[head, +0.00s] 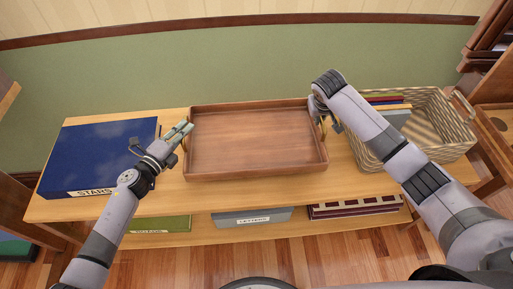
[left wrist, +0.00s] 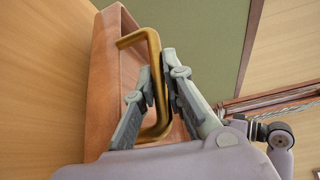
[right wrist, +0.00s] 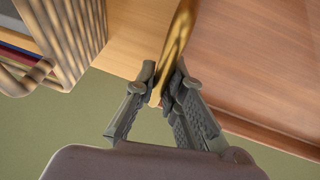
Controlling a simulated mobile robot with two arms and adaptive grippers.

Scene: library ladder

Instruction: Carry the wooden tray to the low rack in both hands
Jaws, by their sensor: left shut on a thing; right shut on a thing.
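The wooden tray (head: 255,140) is brown, shallow and empty, with a brass handle at each end. In the head view it is over the top of the low wooden rack (head: 160,190), between a blue book and a basket; I cannot tell whether it touches the top. My left gripper (head: 184,131) is shut on the tray's left brass handle (left wrist: 153,75), which passes between its fingers in the left wrist view. My right gripper (head: 322,116) is shut on the right brass handle (right wrist: 179,40). In the head view my right arm hides part of that handle.
A large blue book (head: 95,150) marked STARS lies left of the tray. A woven basket (head: 440,125) with books stands close on the right. A grey box (head: 250,218), a green book (head: 160,224) and a dark red item (head: 355,206) are on the lower shelf. A green wall (head: 240,60) is behind.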

